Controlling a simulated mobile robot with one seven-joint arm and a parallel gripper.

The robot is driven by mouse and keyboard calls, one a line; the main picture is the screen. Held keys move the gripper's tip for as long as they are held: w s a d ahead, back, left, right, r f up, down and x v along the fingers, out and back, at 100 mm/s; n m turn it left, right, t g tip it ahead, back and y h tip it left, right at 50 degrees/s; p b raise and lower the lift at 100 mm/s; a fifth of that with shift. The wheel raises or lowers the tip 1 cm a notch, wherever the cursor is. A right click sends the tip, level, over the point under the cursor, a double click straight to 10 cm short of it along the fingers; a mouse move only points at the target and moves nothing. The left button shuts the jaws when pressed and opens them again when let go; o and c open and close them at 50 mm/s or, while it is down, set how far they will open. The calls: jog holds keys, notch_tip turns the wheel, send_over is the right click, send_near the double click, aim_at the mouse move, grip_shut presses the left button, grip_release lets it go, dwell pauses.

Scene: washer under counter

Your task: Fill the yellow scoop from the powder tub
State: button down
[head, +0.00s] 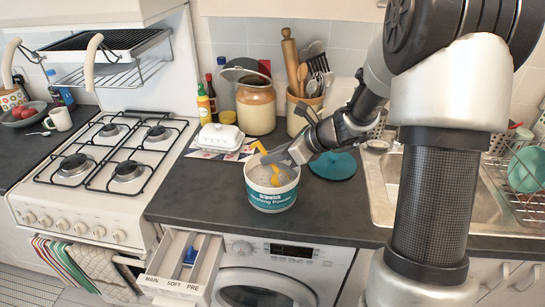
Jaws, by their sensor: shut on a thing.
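The powder tub (270,202), white with a teal "Washing Powder" label, stands open on the dark counter above the washing machine. My gripper (268,158) reaches in from the right over the tub's rim. It is shut on the yellow scoop (275,177). The fingers hide the middle of the scoop. I cannot tell how much powder is in the scoop. A round teal lid (333,165) lies on the counter right of the tub, partly behind my wrist.
The washer's drawer (180,266), marked MAIN, SOFT and PRE, is pulled out below the counter. A white butter dish (221,137), a stoneware jar (256,108) and a utensil crock (304,108) stand behind the tub. The hob is left, the sink right. Bare counter lies left of the tub.

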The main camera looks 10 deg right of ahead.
notch_tip(320, 180, up, 8)
jog(key=p, duration=0.6)
jog(key=shift+r, duration=0.1)
notch_tip(320, 180, up, 3)
jog(key=g+h+p, duration=0.2)
jog(key=g+h, duration=0.3)
jog(key=h, duration=0.1)
jog(key=shift+p, duration=0.3)
